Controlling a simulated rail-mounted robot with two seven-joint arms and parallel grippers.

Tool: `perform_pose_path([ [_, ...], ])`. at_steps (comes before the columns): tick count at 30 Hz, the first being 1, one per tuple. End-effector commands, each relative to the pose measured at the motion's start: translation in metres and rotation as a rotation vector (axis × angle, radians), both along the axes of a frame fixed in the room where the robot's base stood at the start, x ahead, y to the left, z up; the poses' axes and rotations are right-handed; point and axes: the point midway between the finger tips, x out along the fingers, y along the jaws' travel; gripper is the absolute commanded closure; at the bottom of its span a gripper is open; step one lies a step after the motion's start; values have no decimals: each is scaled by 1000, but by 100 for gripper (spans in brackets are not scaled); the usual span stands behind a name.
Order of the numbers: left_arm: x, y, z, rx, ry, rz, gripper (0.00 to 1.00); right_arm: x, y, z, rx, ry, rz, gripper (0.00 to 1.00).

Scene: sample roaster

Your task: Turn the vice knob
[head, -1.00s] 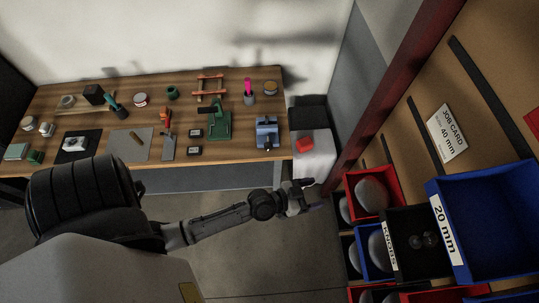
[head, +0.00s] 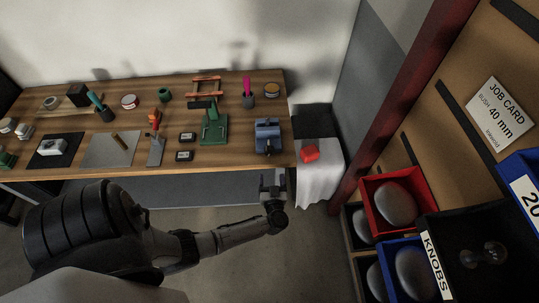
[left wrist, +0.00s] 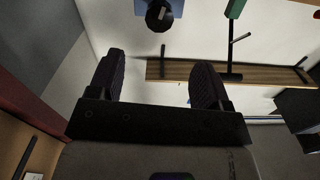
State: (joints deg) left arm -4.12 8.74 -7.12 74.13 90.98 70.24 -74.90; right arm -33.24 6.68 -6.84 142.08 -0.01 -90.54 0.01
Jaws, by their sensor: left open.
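The blue vice (head: 267,129) stands at the right front of the wooden workbench. Its small dark knob (head: 267,150) faces the front edge. In the left wrist view the round dark knob (left wrist: 159,16) shows at the top, in front of the blue vice body (left wrist: 176,6). My left gripper (head: 273,178) is open and empty, just off the bench's front edge and apart from the knob. In the wrist view its two dark fingers (left wrist: 158,62) stand wide apart, with the knob beyond the gap between them. My right gripper is not in view.
The bench (head: 225,158) holds a green press (head: 213,127), a pink-handled tool in a cup (head: 247,92) and several small items. A red block (head: 310,153) lies on a white-draped stand to the right. Bins, including a black knobs bin (head: 440,222), fill the right side.

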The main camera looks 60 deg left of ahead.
Motion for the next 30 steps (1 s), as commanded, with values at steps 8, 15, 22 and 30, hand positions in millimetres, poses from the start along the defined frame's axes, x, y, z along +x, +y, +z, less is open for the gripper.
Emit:
perform_pose_path([
  [8, 24, 47, 0, 5, -3, -3, 28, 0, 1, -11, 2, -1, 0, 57],
  [15, 41, 83, 0, 4, -3, -4, 28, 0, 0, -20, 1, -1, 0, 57],
  [22, 51, 103, 1, 3, -2, -3, 28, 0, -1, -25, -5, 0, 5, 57],
  [30, 54, 110, 1, 1, -3, -3, 28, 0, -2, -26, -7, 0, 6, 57],
])
